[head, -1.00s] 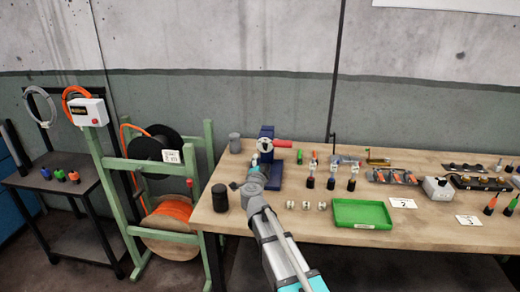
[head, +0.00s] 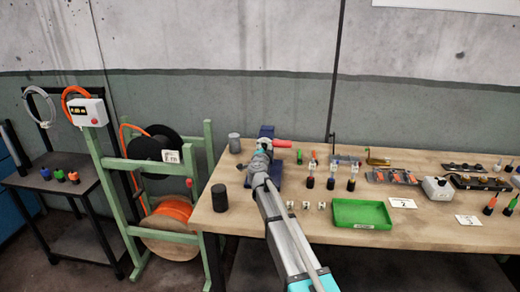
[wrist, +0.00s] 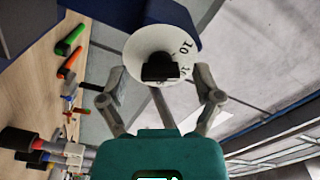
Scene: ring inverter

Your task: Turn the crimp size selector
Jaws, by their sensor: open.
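The crimp size selector is a white dial (wrist: 143,43) with printed numbers, of which 10 is readable, and a black knob (wrist: 161,68) at its middle. It is mounted on the blue crimping machine (head: 266,131), which has a red handle (head: 283,144). My gripper (wrist: 161,80) is open in the wrist view, with one finger on each side of the knob and a visible gap to it. In the head view my gripper (head: 261,158) is right in front of the machine and hides the dial. I cannot tell how far the fingertips are from the dial in depth.
A green tray (head: 363,226), small connectors and several upright tools stand to the right on the wooden bench (head: 270,226). A black cylinder (head: 219,198) and a grey one (head: 234,143) are at left. A green reel rack (head: 211,150) stands beside the bench.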

